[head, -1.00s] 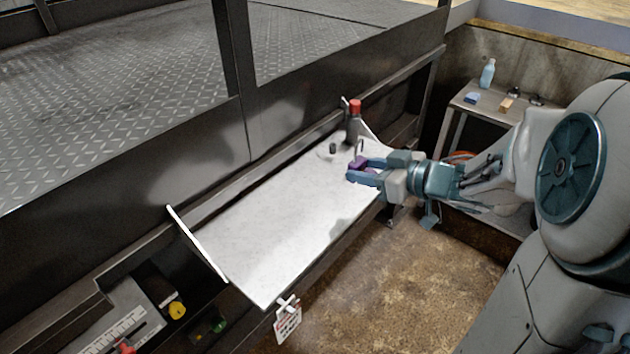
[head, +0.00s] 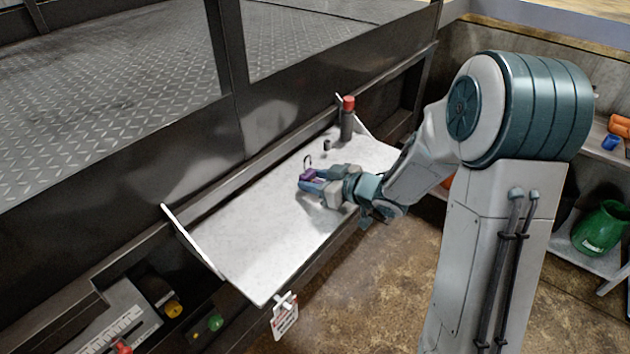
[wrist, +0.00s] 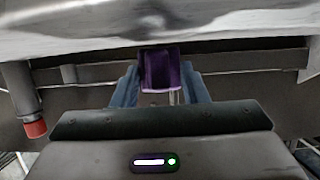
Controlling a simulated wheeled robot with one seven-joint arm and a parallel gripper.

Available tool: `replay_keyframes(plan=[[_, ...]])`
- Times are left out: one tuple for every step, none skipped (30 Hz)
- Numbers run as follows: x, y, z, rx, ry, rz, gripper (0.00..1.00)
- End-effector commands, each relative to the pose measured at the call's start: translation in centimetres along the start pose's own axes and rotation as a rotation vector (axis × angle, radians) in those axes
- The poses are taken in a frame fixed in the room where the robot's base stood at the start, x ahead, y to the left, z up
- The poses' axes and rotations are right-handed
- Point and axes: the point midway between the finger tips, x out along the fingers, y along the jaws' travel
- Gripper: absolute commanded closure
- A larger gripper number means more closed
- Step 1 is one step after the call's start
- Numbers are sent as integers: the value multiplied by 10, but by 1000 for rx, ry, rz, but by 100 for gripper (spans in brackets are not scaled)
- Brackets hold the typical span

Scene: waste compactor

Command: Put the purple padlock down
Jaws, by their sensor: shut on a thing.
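The purple padlock (head: 307,175) is held between the fingers of my gripper (head: 312,184), over the middle of the white shelf (head: 250,225). Its dark shackle points up in the head view. In the wrist view the padlock (wrist: 161,72) sits between the two blue fingers of my gripper (wrist: 160,85), which are shut on it. I cannot tell whether the padlock touches the shelf or hangs just above it.
A dark bottle with a red cap (head: 347,118) stands at the shelf's far end, with a small dark item (head: 327,145) near it. The near part of the shelf is bare. A tag (head: 284,315) hangs at the front edge.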

Motion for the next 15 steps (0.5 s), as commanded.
replay_keyframes(plan=[[1,0,3,-1,1,-1,78],[1,0,4,-1,1,-1,78],[2,0,4,-1,1,0,78],[2,0,4,-1,2,0,78],[2,0,4,-2,2,0,78],[1,0,4,-2,2,0,78],[1,0,4,-2,2,1,78],[1,0,4,-2,2,1,78],[1,0,4,-2,2,1,78],[2,0,5,-2,2,1,78],[2,0,6,-2,2,1,78],[2,0,7,-1,1,1,78],[3,0,8,-1,1,1,78],[3,0,9,-1,1,1,78],[3,0,8,-1,1,1,52]])
